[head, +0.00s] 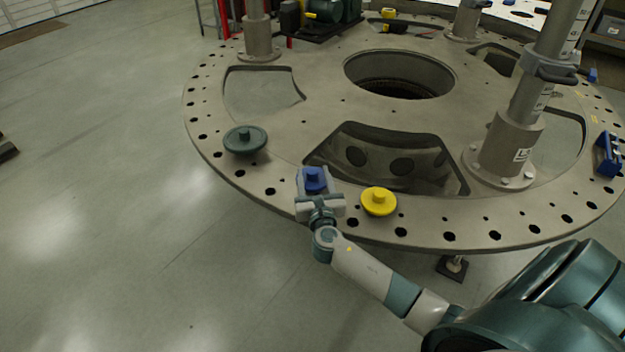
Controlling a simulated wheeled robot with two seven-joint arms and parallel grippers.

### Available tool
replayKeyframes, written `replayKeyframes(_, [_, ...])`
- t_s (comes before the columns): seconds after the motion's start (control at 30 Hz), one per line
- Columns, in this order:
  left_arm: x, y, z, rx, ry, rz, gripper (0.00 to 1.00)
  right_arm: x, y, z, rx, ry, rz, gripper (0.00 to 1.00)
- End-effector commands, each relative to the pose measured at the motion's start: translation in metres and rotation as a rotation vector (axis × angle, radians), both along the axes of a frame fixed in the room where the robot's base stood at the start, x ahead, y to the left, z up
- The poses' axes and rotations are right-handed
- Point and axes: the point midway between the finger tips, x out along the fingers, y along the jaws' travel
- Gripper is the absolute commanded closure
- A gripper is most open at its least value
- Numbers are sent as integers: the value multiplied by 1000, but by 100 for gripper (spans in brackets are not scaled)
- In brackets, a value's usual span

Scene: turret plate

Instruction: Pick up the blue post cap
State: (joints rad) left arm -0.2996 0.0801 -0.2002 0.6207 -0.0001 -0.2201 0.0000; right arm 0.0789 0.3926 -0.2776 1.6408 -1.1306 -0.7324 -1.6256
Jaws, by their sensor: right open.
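The blue post cap (315,177) lies on the front rim of the round turret plate (290,140). It has a flat base and a short knob on top. My right gripper (314,180) is open, with its fingers on either side of the cap; I cannot tell whether they touch it. The gripper body hides the cap's near edge. My left gripper is not in view.
A yellow cap (379,203) lies just right of the gripper, and a dark green cap (245,141) lies to the left. A large cut-out (390,160) opens behind the blue cap. A grey post (511,140) stands at the right.

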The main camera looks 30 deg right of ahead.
Motion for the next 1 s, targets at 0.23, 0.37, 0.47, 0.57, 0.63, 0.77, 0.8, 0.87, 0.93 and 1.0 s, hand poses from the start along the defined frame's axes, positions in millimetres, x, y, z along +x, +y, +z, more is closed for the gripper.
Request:
replayKeyframes(0.23, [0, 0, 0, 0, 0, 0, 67, 0, 0, 0, 0, 0, 0, 60])
replayKeyframes(0.37, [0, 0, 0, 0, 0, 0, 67, 0, 0, 0, 0, 0, 0, 91])
replayKeyframes(0.47, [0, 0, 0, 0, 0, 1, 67, 0, 0, 1, 0, -1, 0, 100])
replayKeyframes(0.57, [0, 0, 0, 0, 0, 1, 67, 0, 0, 1, 0, -1, 0, 100])
replayKeyframes(0.63, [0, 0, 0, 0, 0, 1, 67, 0, 0, 1, 0, -1, 0, 100])
replayKeyframes(0.77, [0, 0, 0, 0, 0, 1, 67, 0, 0, 4, 0, -2, 0, 100])
replayKeyframes(0.8, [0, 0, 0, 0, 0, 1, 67, 0, 0, 6, 0, -2, 0, 100])
replayKeyframes(0.87, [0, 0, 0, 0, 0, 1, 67, 0, 0, 10, 0, -3, 1, 100])
replayKeyframes(0.93, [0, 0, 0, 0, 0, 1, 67, 0, 0, 17, -1, -4, 1, 100])
replayKeyframes(1.0, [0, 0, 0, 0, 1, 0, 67, 0, 0, 26, -1, -5, 1, 100])
